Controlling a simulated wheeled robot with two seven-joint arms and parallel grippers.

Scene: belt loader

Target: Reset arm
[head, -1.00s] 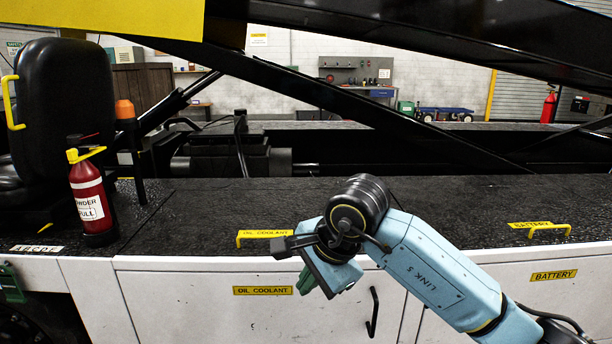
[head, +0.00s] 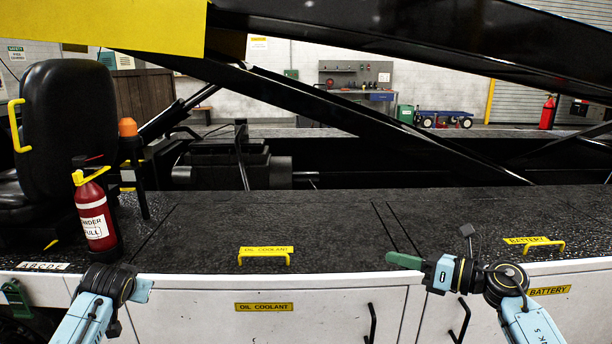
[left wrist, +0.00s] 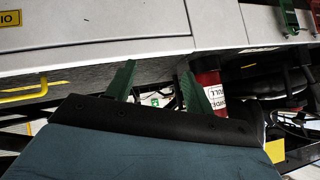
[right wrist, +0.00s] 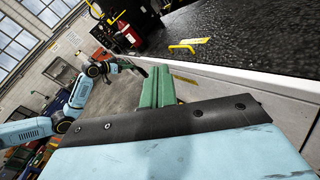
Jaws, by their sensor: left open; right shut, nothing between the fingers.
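My right gripper (head: 398,260) shows in the head view, in front of the white cabinet near its top edge, pointing left. Its green fingers are shut together with nothing between them, as the right wrist view (right wrist: 160,70) also shows. My left arm comes in at the lower left of the head view, beside the cabinet front; its fingers are hidden there. In the left wrist view, my left gripper (left wrist: 158,68) has its two green fingers apart and empty.
A red fire extinguisher (head: 95,215) stands on the black deck (head: 330,225) at the left, by the black seat (head: 65,120). Yellow handles for oil coolant (head: 263,257) and battery (head: 543,246) rise from the deck. Black cabinet handles stick out in front.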

